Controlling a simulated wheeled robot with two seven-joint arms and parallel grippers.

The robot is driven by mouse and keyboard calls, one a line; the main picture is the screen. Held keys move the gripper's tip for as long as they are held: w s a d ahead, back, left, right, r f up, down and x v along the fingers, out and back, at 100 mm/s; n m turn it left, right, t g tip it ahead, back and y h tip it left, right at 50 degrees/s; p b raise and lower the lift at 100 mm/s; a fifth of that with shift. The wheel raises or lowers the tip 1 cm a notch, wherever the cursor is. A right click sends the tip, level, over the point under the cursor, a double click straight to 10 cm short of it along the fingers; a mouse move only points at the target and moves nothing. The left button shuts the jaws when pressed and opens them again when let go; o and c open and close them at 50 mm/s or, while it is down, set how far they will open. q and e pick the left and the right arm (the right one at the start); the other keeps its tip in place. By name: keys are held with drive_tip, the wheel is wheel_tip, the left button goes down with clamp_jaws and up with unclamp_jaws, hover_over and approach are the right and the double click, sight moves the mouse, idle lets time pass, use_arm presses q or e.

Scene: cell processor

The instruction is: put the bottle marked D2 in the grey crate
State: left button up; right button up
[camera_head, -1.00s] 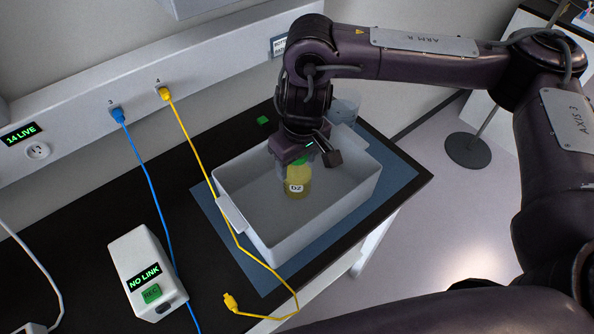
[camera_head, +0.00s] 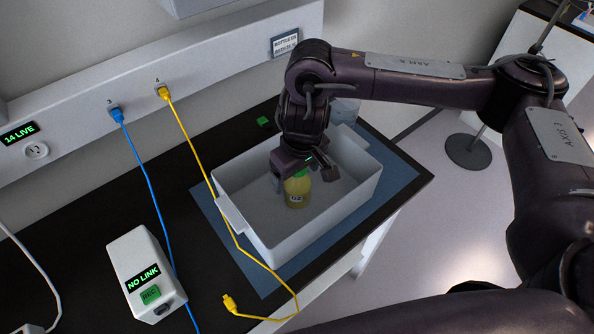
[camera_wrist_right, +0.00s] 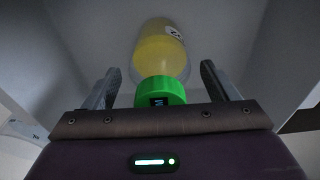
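My right gripper (camera_head: 303,178) is over the bottle inside the crate. In the right wrist view its fingers (camera_wrist_right: 160,85) are spread on either side of the green cap (camera_wrist_right: 160,92), with a gap on each side. The bottle body (camera_wrist_right: 160,52) shows beyond the cap there, with part of its label. My left gripper is out of view.
The crate stands on a blue mat (camera_head: 396,190) on a black bench. A yellow cable (camera_head: 205,160) passes along the crate's left side. A blue cable (camera_head: 152,190) and a white NO LINK box (camera_head: 143,265) are further left. Another container (camera_head: 346,108) stands behind the crate.

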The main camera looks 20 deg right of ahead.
drive_tip(key=shift+r, duration=0.3)
drive_tip(key=r, duration=0.3)
drive_tip(key=s+r, duration=0.1)
drive_tip(key=r, duration=0.7)
drive_tip(key=shift+s+d+r+p, duration=0.2)
drive_tip(key=shift+d+r+p, duration=0.05)
drive_tip(key=shift+p, duration=0.05)
